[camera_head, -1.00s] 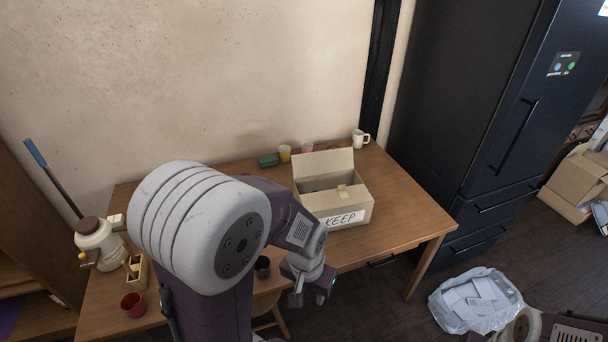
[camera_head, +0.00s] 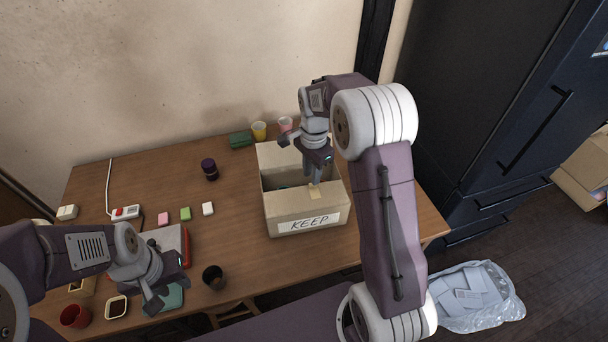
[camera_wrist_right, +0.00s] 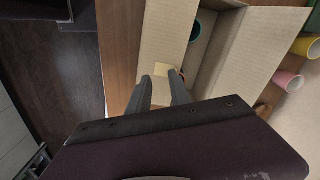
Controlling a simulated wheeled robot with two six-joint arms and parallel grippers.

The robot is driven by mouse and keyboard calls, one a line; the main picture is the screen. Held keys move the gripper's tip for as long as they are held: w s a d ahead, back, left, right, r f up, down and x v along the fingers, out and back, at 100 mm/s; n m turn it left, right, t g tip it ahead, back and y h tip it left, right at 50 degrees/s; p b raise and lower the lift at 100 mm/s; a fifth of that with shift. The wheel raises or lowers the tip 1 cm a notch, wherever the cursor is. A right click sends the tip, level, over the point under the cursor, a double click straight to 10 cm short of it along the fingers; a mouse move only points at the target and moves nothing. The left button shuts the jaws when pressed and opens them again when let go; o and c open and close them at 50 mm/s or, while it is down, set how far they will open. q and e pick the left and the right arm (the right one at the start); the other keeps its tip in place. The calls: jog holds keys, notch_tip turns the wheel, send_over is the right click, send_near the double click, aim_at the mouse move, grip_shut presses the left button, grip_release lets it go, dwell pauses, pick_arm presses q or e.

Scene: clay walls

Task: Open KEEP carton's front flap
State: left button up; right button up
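The KEEP carton (camera_head: 300,222) stands on the table with its lettered label facing front. Its rear flap (camera_head: 280,155) is raised. The front flap (camera_head: 285,200) lies across the front part of the opening, with a small tan tab (camera_head: 315,194) on it. In the right wrist view the front flap (camera_wrist_right: 165,35) and the tab (camera_wrist_right: 162,70) also show. My right gripper (camera_head: 313,180) is over the carton, fingers pointing down just behind the tab; its fingers (camera_wrist_right: 160,92) are apart, with nothing visible gripped. My left gripper (camera_head: 168,292) is over the table's left front; its finger gap is unclear.
A green item (camera_wrist_right: 196,32) lies inside the carton. A yellow cup (camera_head: 259,131), a pink cup (camera_head: 285,124) and a green box (camera_head: 240,139) stand behind it. A dark cup (camera_head: 214,277) and red cup (camera_head: 75,316) are near the front left.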

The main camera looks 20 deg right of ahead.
aim_at(306, 195)
jog(key=w+d+m, duration=0.1)
jog(key=m, duration=0.1)
jog(key=w+d+m, duration=0.1)
jog(key=w+m, duration=0.1)
jog(key=m, duration=0.1)
jog(key=shift+w+d, duration=0.15)
jog(key=shift+w, duration=0.15)
notch_tip(306, 195, down, 9)
jog(key=shift+r, duration=0.1)
jog(key=shift+s, duration=0.1)
grip_shut()
dwell(1.0)
